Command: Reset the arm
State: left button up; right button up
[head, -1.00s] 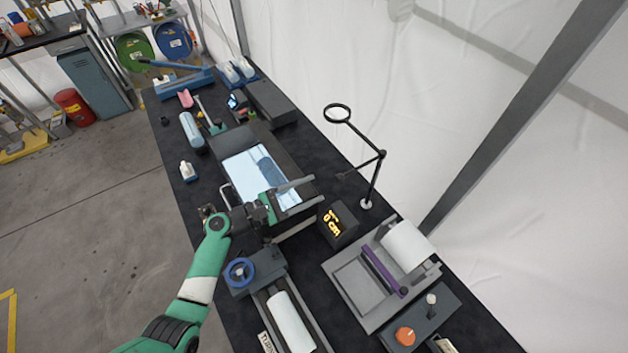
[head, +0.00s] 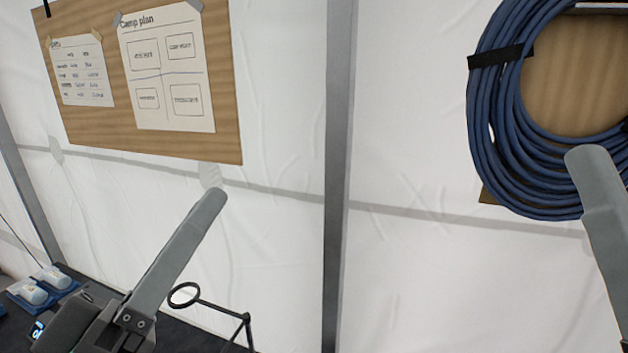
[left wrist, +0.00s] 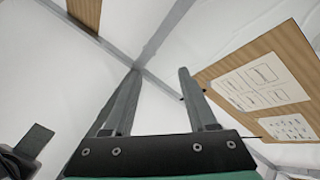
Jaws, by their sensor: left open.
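My left gripper (head: 178,258) is raised at the lower left of the head view, with one long grey finger pointing up and to the right in front of the white wall. In the left wrist view both fingers of my left gripper (left wrist: 160,74) stand apart with nothing between them. My right gripper (head: 605,225) shows only as a grey finger at the right edge of the head view, so its opening is hidden. A dark grey part at the lower left of the left wrist view is hard to make out.
A pinboard (head: 228,120) with papers hangs at the upper left. A blue cable coil (head: 495,130) hangs at the upper right. A grey post (head: 338,160) stands between them. A ring magnifier (head: 185,295) and white bottles (head: 35,292) are low on the dark table.

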pick_arm(q)
jog(key=s+a+r+m+t+y, duration=0.3)
jog(key=s+a+r+t+y, duration=0.4)
jog(key=y, duration=0.3)
notch_tip(320, 180, up, 14)
jog(key=g+h+p, duration=0.1)
jog(key=p, duration=1.3)
jog(key=shift+s+a+p, duration=0.15)
jog(key=shift+a+p, duration=0.1)
jog(key=shift+p, duration=0.15)
